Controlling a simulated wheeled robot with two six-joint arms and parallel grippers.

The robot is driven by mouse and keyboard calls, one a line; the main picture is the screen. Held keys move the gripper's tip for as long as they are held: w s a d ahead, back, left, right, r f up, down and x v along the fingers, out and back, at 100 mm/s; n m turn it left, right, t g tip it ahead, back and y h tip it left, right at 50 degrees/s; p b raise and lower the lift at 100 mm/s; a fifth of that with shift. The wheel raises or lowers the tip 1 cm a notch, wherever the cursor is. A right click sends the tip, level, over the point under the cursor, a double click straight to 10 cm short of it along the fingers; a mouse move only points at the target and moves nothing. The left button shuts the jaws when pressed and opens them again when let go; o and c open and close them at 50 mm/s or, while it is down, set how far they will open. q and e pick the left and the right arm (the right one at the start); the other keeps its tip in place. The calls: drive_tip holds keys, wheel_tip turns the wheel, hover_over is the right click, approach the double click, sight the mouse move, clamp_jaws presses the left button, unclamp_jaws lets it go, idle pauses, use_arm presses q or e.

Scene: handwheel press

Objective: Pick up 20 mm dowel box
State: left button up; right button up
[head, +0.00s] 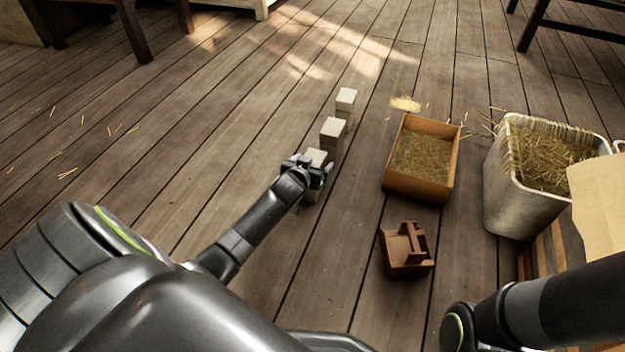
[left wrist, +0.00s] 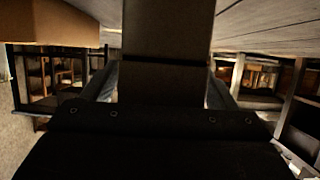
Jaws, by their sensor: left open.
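Three pale, upright boxes stand in a row on the plank floor: a far box (head: 346,98), a middle box (head: 333,132) and a near box (head: 316,158). No size labels can be read, so I cannot tell which is the 20 mm dowel box. My left gripper (head: 309,171) is open at the near box and partly covers it. In the left wrist view, a box (left wrist: 166,38) stands between the spread fingers of the left gripper (left wrist: 162,90); contact cannot be made out. My right arm shows at the lower right, but its gripper is not visible.
A wooden tray of straw-like pieces (head: 455,160) lies right of the boxes. A small brown wooden caddy (head: 405,262) sits nearer me. A pale bin full of straw (head: 505,205) stands farther right. The floor left of the boxes is mostly clear, with scattered straw.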

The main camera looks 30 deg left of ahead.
use_arm(q)
drive_tip(key=c, duration=1.6)
drive_tip(key=shift+c, duration=0.4)
drive_tip(key=shift+r, duration=0.15)
